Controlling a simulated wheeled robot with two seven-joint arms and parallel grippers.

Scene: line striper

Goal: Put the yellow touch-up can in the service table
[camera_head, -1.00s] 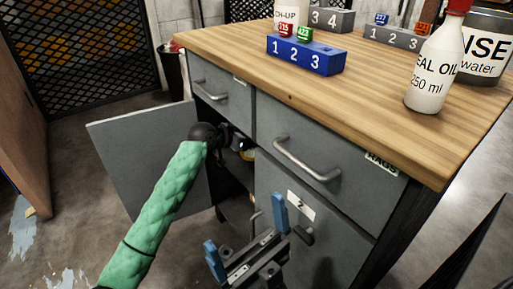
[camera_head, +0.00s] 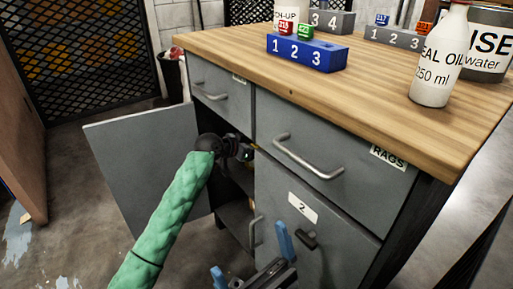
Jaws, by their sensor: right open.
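The service table (camera_head: 225,65) has a wooden top and a grey body with drawers and doors. Its left door (camera_head: 140,165) stands open on a dark compartment with a shelf (camera_head: 238,215). My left arm, in a green sleeve, reaches to this opening. My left gripper (camera_head: 246,153) is at the upper part of the opening, mostly hidden by its own wrist and the cabinet front. A small bit of yellow shows beside it; I cannot tell whether it is the yellow touch-up can. My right gripper (camera_head: 251,260), with blue fingers, is open and empty before the door marked 2.
On the top stand a blue block (camera_head: 305,54) numbered 1 2 3, grey numbered blocks (camera_head: 395,37), a white seal oil bottle (camera_head: 440,65), a rinse water can (camera_head: 488,45) and a white container (camera_head: 287,12) lettered CH-UP. A drawer handle (camera_head: 305,160) juts out.

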